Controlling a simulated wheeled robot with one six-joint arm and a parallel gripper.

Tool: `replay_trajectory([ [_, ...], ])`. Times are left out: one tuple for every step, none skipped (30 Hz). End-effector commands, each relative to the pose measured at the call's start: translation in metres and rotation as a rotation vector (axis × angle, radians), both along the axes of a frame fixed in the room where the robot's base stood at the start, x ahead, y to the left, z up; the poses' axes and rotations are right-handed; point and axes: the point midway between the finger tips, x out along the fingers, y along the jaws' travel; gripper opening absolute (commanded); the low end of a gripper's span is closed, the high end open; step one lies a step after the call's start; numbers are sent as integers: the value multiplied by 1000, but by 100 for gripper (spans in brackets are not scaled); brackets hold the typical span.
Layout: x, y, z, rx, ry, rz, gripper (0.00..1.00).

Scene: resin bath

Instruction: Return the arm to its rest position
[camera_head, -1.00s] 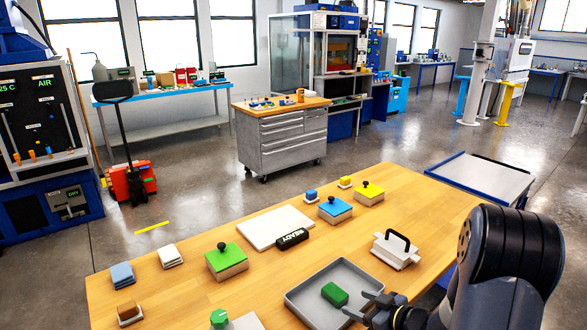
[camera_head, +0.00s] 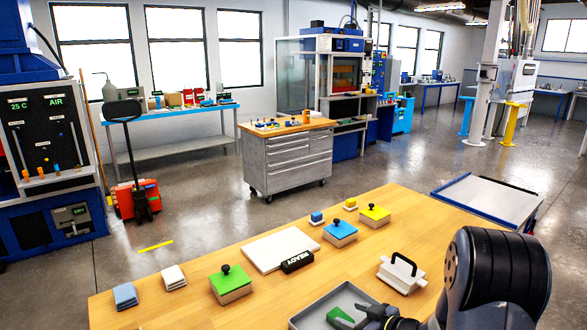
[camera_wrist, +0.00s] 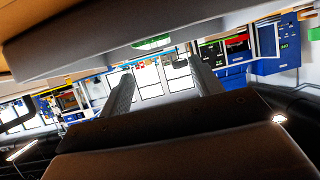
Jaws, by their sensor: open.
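My gripper (camera_head: 358,318) is low in the head view, in front of the grey tray (camera_head: 343,290) on the wooden table. A green block (camera_head: 338,316) lies in the tray. The gripper partly covers the block and tray in the picture, and the lower part of the tray is cut off. In the wrist view my gripper (camera_wrist: 163,85) shows two fingers spread well apart, with nothing between them but the distant windows. A small green patch (camera_wrist: 152,43) shows beyond the fingertips; I cannot tell what it is.
The wooden table (camera_head: 190,305) holds boxes with green (camera_head: 231,279), blue (camera_head: 340,230) and yellow (camera_head: 374,212) lids, a white plate (camera_head: 278,252) and a black READY sign (camera_head: 297,262). A white handled block (camera_head: 401,275) stands near my arm. A blue-edged cart (camera_head: 485,200) stands behind the table.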

Motion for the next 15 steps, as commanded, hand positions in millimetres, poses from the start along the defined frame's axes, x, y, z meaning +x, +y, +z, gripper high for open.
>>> replay_trajectory([
  [0, 0, 0, 0, 0, 0, 61],
  [0, 0, -1, 0, 0, 0, 61],
  [0, 0, -2, 1, 1, 0, 61],
  [0, 0, -4, 1, 1, 0, 61],
  [0, 0, -6, 1, 1, 0, 61],
  [0, 0, -9, 1, 1, 0, 61],
  [0, 0, -12, 2, 3, -1, 61],
  [0, 0, -16, 3, 3, -1, 61],
  [0, 0, -21, 2, 3, 0, 61],
  [0, 0, -25, 2, 3, 1, 61],
  [0, 0, -30, 3, 3, -1, 61],
  [0, 0, -37, 3, 3, -1, 61],
  [-3, -4, -34, 1, 0, -4, 61],
  [-8, -9, -28, -1, -2, -6, 61],
  [-14, -14, -25, -1, -3, -6, 61],
])
